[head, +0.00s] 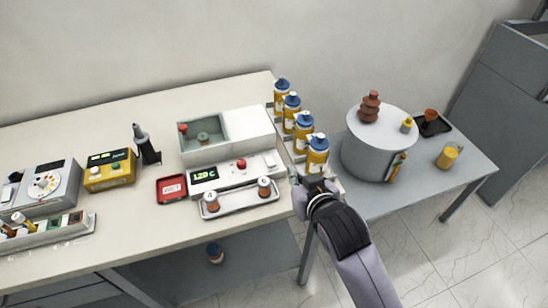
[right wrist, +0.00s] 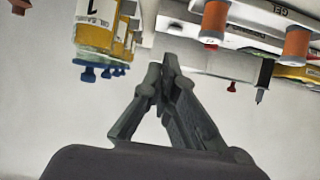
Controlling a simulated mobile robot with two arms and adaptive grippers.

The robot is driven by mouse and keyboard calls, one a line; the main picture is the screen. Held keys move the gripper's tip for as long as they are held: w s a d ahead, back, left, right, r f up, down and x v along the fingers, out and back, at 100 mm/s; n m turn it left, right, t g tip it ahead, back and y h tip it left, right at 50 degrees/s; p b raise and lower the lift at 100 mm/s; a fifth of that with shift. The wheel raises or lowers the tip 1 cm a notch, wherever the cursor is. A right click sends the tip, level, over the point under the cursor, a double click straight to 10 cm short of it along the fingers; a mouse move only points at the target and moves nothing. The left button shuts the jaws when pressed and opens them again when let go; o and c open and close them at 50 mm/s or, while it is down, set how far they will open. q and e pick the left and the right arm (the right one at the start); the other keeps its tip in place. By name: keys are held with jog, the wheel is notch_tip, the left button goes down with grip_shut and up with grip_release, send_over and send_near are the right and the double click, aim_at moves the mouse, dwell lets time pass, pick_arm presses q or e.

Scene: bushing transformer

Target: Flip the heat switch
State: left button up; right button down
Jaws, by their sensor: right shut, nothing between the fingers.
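The white heating unit (head: 250,127) stands on the bench with a teal basin at its left and a front panel. The panel has a green-lit display (head: 205,174) and a red knob (head: 241,163). A small dark detail (head: 270,160) sits at the panel's right end; I cannot tell whether it is the heat switch. My right gripper (head: 296,179) is shut and empty, just right of the panel near the bench's right edge. The right wrist view shows its fingertips (right wrist: 167,62) together, apart from the things around them. My left gripper is not in view.
A tray (head: 240,202) with two orange-and-white vials lies before the panel. Yellow bottles with blue caps (head: 317,154) stand in a row beside my right gripper. A grey transformer tank (head: 370,155) stands on the lower table at right. A red tray (head: 171,188) lies left.

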jog(key=shift+t+y, duration=0.4)
jog(key=shift+t, duration=0.1)
jog(key=w+a+r, duration=0.2)
jog(key=shift+a+r, duration=0.2)
jog(key=shift+r, duration=0.2)
jog(key=p, duration=0.2)
send_over(273, 165)
notch_tip(273, 165, down, 4)
jog(key=shift+r, duration=0.15)
jog(key=f, duration=0.2)
jog(key=shift+s+d+f, duration=0.1)
jog(key=shift+s+f, duration=0.1)
jog(key=shift+f, duration=0.2)
jog(key=shift+s+f+p, duration=0.15)
jog(key=shift+f+p, duration=0.2)
jog(key=shift+f, duration=0.3)
jog(key=shift+f, duration=0.1)
